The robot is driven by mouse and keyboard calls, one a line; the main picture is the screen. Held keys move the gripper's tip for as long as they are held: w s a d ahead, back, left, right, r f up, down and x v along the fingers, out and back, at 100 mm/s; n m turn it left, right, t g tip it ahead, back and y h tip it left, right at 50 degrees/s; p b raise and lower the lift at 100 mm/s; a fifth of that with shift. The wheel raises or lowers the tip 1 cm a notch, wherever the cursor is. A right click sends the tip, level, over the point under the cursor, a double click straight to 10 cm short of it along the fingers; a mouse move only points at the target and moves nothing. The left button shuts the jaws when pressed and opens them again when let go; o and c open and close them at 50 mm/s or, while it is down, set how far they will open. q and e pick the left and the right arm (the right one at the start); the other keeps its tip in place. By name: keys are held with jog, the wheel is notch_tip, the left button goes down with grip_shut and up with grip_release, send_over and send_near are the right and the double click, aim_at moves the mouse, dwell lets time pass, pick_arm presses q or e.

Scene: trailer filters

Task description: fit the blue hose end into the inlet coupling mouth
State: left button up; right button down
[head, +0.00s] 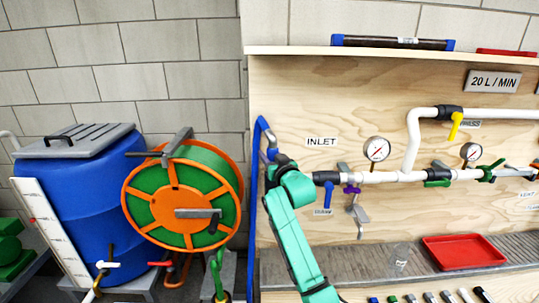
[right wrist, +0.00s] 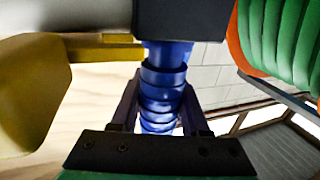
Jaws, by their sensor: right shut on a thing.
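The blue hose (head: 254,215) runs up the left edge of the plywood panel and bends over near the INLET label. My right gripper (head: 270,150) is at this bend, with its fingers partly hidden by the wrist. In the right wrist view its two dark fingers (right wrist: 160,112) are shut around the ribbed blue hose end (right wrist: 162,78). The inlet coupling (head: 319,178) is the dark fitting at the left end of the white pipe, to the right of and slightly below the gripper. The hose end appears apart from it; the mouth itself is not clearly visible. My left gripper is out of view.
A green and orange hose reel (head: 182,205) and a blue barrel (head: 80,200) stand left of the panel. A pressure gauge (head: 376,149) and purple-handled valve (head: 351,189) are right of the coupling. A red tray (head: 462,251) sits on the bench below.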

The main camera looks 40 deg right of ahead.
jog(key=shift+f, duration=0.35)
jog(key=shift+c, duration=1.6)
grip_release()
jog(key=b+v, duration=0.4)
jog(key=v, duration=1)
jog(key=shift+s, duration=0.35)
jog(key=shift+a, duration=0.1)
